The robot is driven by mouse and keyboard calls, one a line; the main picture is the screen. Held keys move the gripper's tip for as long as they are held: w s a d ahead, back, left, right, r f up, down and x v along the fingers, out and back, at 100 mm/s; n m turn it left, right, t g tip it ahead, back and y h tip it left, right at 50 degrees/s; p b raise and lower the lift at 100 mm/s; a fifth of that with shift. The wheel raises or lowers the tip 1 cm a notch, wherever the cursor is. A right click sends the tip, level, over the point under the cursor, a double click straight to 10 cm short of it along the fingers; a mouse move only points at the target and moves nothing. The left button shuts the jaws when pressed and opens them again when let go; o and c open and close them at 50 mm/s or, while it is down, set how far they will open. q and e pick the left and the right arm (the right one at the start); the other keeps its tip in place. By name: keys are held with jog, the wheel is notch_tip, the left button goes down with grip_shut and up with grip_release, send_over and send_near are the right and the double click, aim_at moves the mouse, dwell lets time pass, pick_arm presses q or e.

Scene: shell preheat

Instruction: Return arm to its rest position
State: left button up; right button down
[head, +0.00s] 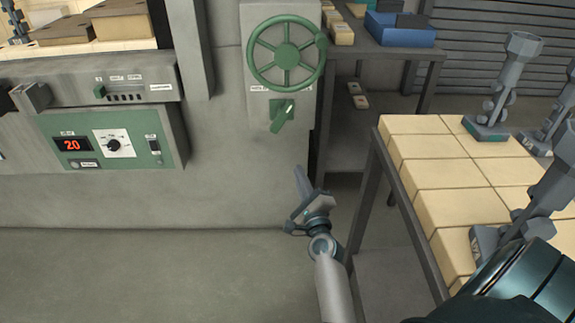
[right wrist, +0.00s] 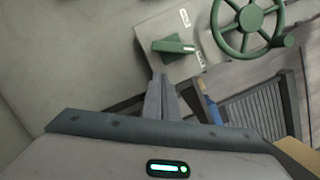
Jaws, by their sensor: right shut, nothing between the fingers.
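My right gripper (head: 301,180) is in the middle of the head view, in the air before the grey furnace wall, below the green lever (head: 283,115) and left of the brick-topped table. Its fingers point up in the picture and are together, with nothing between them. In the right wrist view the closed fingers (right wrist: 162,97) point toward the wall, just below the green lever (right wrist: 172,46), with a visible gap to it. The left gripper does not show in either view.
A green handwheel (head: 286,54) sits above the lever. A control panel (head: 110,141) reading 20 is at left. A table topped with pale bricks (head: 425,150) at right holds several grey stands (head: 505,85). A shelf with a blue box (head: 400,30) stands behind. The floor at lower left is clear.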

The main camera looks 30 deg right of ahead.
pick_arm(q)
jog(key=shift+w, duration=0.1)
